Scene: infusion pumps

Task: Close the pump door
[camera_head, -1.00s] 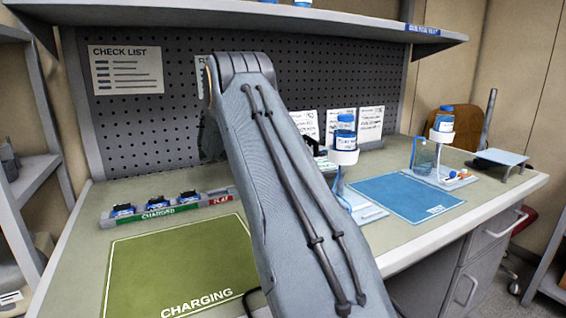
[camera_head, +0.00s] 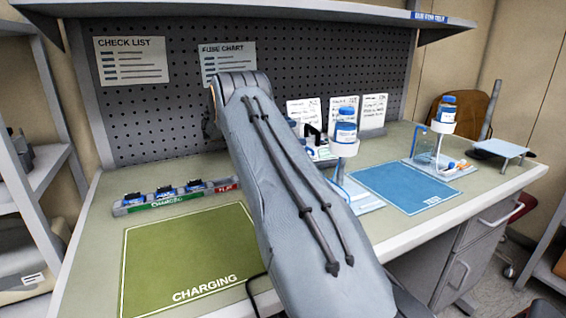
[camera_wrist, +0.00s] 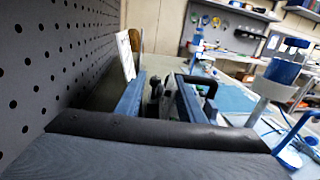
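In the head view my arm covers the middle of the bench and hides my gripper. In the wrist view my gripper (camera_wrist: 160,82) shows as two blue-grey fingers, spread apart, with a gap between them. A small device with a black handle (camera_wrist: 203,84), perhaps the pump, stands just beyond and beside the right finger. Dark and pale parts show through the gap; I cannot tell whether a finger touches them. In the head view a black handle (camera_head: 313,133) shows behind my arm. The pump door cannot be made out in either view.
A bottle stand (camera_head: 344,145) stands right of my arm, near the blue mat (camera_head: 405,188). Another stand (camera_head: 442,128) is farther right. The pegboard (camera_wrist: 40,60) is close on the left in the wrist view. The green charging mat (camera_head: 185,255) is clear, with a battery rack (camera_head: 150,208) behind it.

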